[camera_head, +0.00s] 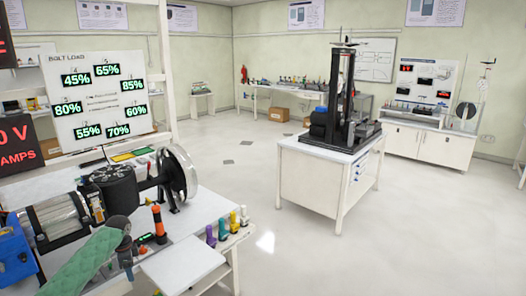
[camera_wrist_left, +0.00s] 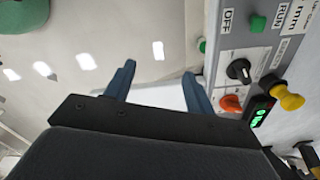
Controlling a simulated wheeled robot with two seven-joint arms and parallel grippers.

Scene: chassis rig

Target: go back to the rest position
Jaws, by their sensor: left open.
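In the left wrist view, my left gripper (camera_wrist_left: 158,72) shows its two blue fingers apart, with nothing between them. A control panel (camera_wrist_left: 222,80) is to the right of the fingers, marked OFF and RUN. It carries a black knob (camera_wrist_left: 239,70), an orange knob (camera_wrist_left: 231,103) and a yellow knob (camera_wrist_left: 288,96). I cannot tell whether the right finger touches the panel. In the head view, a green and grey form (camera_head: 85,265) rises from the lower left over the bench; I cannot clearly make out gripper fingers there. My right gripper is in neither view.
A white cabinet (camera_head: 310,185) with a tall black machine (camera_head: 340,100) stands centre right. Open floor (camera_head: 275,245) lies between.

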